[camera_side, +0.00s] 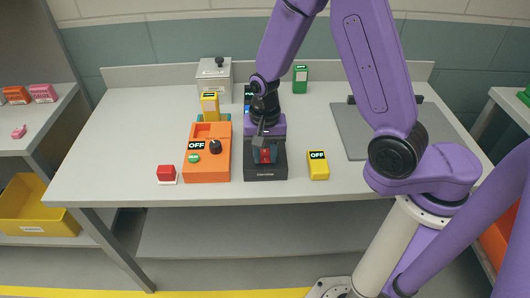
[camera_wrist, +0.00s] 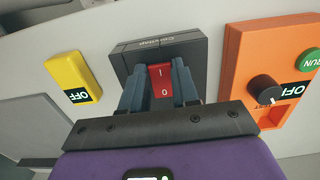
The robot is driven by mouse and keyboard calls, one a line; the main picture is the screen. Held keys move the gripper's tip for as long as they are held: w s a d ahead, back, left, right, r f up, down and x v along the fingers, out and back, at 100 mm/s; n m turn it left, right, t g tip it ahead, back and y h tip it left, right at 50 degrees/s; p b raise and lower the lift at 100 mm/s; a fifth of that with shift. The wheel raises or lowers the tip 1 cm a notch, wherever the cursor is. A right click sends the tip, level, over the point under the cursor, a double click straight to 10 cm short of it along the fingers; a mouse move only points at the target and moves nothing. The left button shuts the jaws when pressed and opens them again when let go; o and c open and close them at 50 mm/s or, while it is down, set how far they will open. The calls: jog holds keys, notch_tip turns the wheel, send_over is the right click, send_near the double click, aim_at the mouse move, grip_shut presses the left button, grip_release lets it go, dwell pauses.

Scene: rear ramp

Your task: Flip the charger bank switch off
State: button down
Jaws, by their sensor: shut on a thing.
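The charger bank (camera_side: 265,172) is a dark box standing near the front edge of the table, below my gripper. It also shows in the wrist view (camera_wrist: 190,50). Its red rocker switch (camera_wrist: 160,82), marked I and O, sits between my gripper's fingers (camera_wrist: 159,86). In the side view the red switch (camera_side: 265,155) shows just under my gripper (camera_side: 264,148). The fingers are closed in on both sides of the switch. The finger contact with the switch is hard to make out, and the back of the charger bank is hidden by my arm.
An orange control box (camera_side: 207,165) with a black knob and green button stands close on the left. A yellow OFF block (camera_side: 318,165) lies on the right. A red button block (camera_side: 167,174) is further left. A grey mat (camera_side: 380,135) is at right.

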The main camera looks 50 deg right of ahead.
jog(key=shift+w+d+r+g+y, duration=0.1)
jog(key=shift+w+d+g+y, duration=0.05)
jog(key=shift+g+y, duration=0.35)
jog(key=shift+w+d+g+y, duration=0.1)
jog(key=shift+d+g+y, duration=0.05)
jog(key=shift+g+y, duration=0.3)
jog(key=c, duration=0.8)
grip_release()
jog(key=shift+c, duration=0.2)
jog(key=shift+r, duration=0.1)
jog(key=v, duration=1.7)
jog(key=shift+r, duration=0.15)
jog(key=shift+s, duration=0.15)
